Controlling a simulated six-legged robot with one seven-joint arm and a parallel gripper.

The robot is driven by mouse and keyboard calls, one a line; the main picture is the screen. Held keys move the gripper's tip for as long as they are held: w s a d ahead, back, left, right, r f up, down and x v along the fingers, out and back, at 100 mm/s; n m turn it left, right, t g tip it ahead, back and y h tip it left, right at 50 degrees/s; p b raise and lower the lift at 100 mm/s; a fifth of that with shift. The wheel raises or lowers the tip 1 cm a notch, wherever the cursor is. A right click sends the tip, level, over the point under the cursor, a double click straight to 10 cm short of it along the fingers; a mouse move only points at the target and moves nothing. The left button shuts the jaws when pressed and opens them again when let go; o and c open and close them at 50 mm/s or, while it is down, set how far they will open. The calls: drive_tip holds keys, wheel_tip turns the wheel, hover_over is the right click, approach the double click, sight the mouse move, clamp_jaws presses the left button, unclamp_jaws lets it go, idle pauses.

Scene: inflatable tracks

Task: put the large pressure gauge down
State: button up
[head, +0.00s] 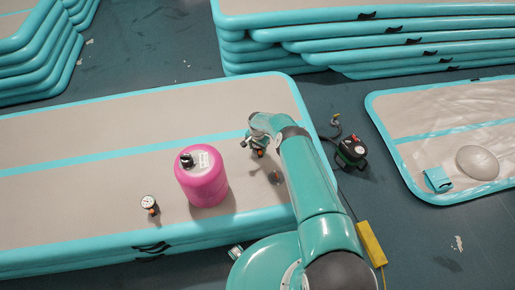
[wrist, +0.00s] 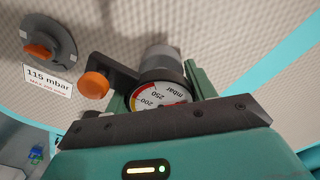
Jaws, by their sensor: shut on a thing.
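The large pressure gauge (wrist: 163,95) shows in the wrist view with its white dial facing the camera, an orange knob on a dark side arm and a grey cylinder beyond it. My gripper (wrist: 157,88) is shut on it, with green fingers on either side of the dial. In the head view my gripper (head: 258,146) is over the right part of the beige inflatable track (head: 80,185), and the gauge is mostly hidden there. I cannot tell whether the gauge touches the track.
A pink tank (head: 203,182) and a small gauge (head: 149,204) stand left of my gripper. A black pump (head: 350,152) and a yellow box (head: 371,243) are on the floor at right. The wrist view shows a round fitting (wrist: 58,25) labelled 115 mbar on the track.

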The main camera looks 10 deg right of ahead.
drive_tip(key=o, duration=1.1)
drive_tip(key=shift+c, duration=0.2)
wheel_tip(320, 180, up, 12)
drive_tip(key=shift+r, duration=0.15)
